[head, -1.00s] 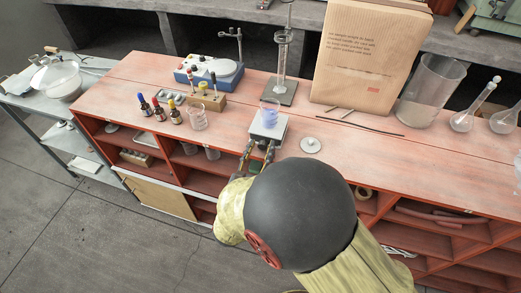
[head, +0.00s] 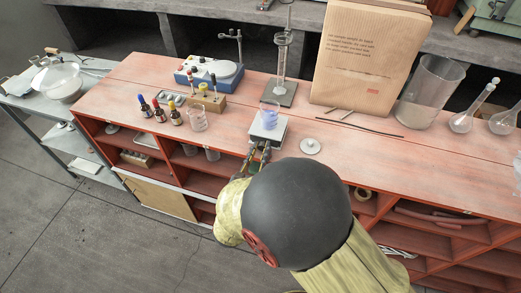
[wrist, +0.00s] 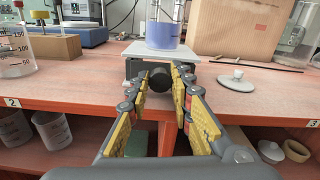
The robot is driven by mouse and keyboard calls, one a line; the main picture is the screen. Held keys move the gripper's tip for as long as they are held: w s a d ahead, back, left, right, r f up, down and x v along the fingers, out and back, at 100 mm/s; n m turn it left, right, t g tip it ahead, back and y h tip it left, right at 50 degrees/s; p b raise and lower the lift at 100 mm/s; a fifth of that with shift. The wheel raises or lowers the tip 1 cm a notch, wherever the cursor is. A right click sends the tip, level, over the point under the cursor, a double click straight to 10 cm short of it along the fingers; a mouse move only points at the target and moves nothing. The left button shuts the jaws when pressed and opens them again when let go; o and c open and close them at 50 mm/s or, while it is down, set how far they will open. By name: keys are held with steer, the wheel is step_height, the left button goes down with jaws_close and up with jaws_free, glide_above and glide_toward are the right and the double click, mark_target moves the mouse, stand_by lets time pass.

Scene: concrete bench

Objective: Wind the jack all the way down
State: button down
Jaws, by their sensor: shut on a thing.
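The lab jack (head: 280,132) stands near the front edge of the red bench, its pale top plate (wrist: 205,57) low above the bench. A beaker of blue liquid (head: 269,116) stands upright on the plate; its lower part also shows in the wrist view (wrist: 163,35). The jack's round black knob (wrist: 160,79) faces me. My gripper (wrist: 160,75) is shut on the knob, with one yellow-padded finger on each side. In the head view my gripper (head: 260,150) is at the jack's front, and my arm hides part of it. The jack's inner linkage is mostly hidden.
A glass beaker (head: 198,120) and several dropper bottles (head: 160,112) stand to the left. A white round lid (head: 310,146) lies close on the right. Behind are a stand with a cylinder (head: 281,92) and a large paper bag (head: 368,55).

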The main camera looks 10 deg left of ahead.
steer(key=n+p, duration=0.2)
steer(key=p, duration=0.1)
steer(key=shift+r, duration=0.25)
steer(key=n+p, duration=0.2)
steer(key=p, duration=0.1)
steer(key=shift+a+f, duration=0.1)
steer(key=shift+f+n, duration=0.1)
steer(key=shift+n, duration=0.2)
steer(key=c, duration=1.6)
jaws_free()
steer(key=shift+f+b, duration=0.2)
steer(key=shift+b, duration=0.15)
